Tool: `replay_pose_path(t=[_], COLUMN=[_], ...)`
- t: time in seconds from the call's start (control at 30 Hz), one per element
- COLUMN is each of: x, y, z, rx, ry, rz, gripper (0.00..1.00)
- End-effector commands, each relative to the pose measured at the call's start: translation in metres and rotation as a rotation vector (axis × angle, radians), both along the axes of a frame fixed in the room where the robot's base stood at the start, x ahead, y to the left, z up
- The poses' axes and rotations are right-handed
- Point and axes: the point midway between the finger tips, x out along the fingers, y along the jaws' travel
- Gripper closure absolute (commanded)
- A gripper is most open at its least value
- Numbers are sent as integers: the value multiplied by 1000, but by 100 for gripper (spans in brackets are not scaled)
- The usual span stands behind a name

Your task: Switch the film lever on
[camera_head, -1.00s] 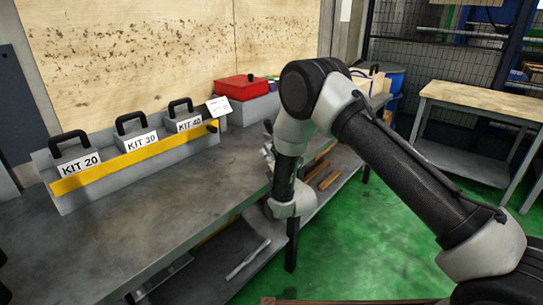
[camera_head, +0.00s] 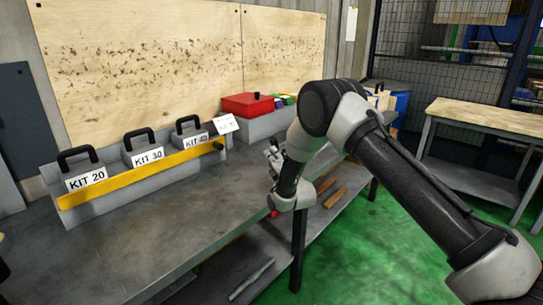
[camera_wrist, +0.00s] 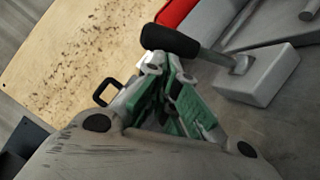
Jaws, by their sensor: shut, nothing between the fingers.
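A lever with a black grip (camera_wrist: 170,40) and a grey rod shows at the top of the wrist view. Its rod joins a pale grey block (camera_wrist: 260,76). I cannot read any label on it or tell its on or off position. My gripper (camera_wrist: 165,72) is shut and empty, with its green-sided fingertips just below the black grip in the picture. I cannot tell whether they touch it. In the head view my gripper (camera_head: 272,158) is over the right part of the grey bench, small and partly hidden by my wrist. I cannot make out the lever there.
Kit boxes with black handles (camera_head: 144,158) stand behind a yellow bar (camera_head: 140,175) at the bench's left back. A red box (camera_head: 247,105) stands at the back. The bench's middle (camera_head: 180,215) is clear. A wooden-topped table (camera_head: 480,113) stands at right.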

Motion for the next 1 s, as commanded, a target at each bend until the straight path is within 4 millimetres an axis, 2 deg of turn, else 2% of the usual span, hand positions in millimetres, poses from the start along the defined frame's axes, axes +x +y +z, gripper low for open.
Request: replay_pose_path(t=[0.73, 1.0], x=[7, 16], y=[-6, -13], z=[10, 21], rx=[75, 155], ry=[94, 195], rz=[-2, -1], gripper=[100, 100])
